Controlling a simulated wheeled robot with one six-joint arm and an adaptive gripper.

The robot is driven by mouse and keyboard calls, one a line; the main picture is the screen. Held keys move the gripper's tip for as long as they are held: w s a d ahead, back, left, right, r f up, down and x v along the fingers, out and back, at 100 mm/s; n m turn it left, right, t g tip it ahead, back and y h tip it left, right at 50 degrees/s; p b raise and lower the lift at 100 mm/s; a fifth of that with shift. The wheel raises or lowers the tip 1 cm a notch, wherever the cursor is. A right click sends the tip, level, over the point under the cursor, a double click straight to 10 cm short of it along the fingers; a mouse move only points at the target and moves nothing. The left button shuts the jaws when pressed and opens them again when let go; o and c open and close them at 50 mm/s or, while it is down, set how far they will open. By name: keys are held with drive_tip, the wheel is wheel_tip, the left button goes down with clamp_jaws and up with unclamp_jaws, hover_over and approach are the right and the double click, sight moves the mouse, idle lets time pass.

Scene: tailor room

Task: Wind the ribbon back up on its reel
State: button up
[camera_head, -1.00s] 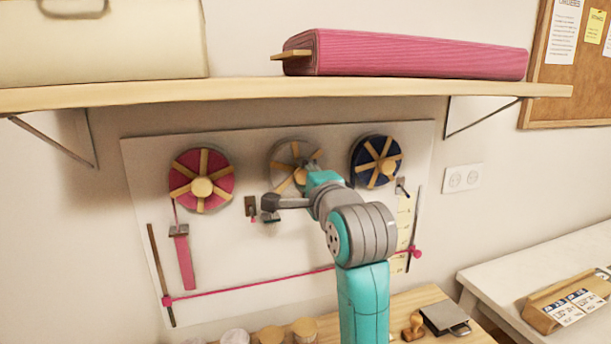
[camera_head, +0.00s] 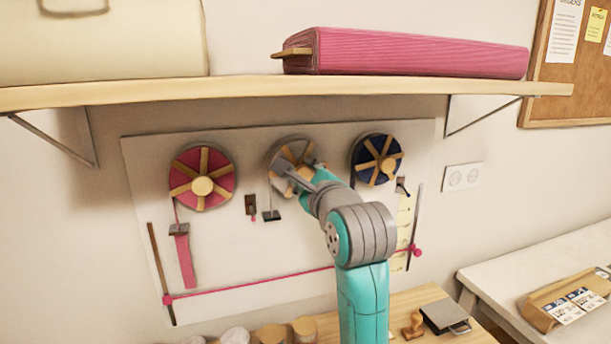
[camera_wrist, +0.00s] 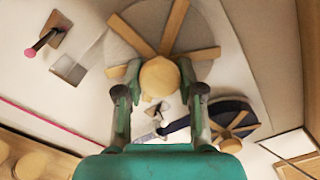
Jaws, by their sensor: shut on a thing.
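The middle reel (camera_head: 278,157) is a pale grey disc with wooden spokes, mounted on the white wall board. My gripper (camera_wrist: 160,82) is shut on its round wooden hub knob (camera_wrist: 159,77), one finger on each side. A thin pale strip runs from this reel's left side down to a small dark clip (camera_head: 271,215). To the left is a pink reel (camera_head: 212,166), with a pink ribbon (camera_head: 185,260) hanging below through a dark guide. To the right is a dark blue reel (camera_head: 362,157). My arm hides part of the middle reel in the head view.
A wooden shelf (camera_head: 230,92) with a pink fabric roll (camera_head: 420,53) juts out above the reels. A pink cord (camera_head: 250,284) crosses the lower board. A small dark bracket (camera_head: 250,204) with a pink tip sits between the left and middle reels. Jars stand below.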

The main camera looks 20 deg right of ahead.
drive_tip(key=shift+f, duration=0.1)
idle(0.3)
drive_tip(key=o, duration=1.1)
drive_tip(key=shift+o, duration=0.2)
drive_tip(key=s, duration=1.2)
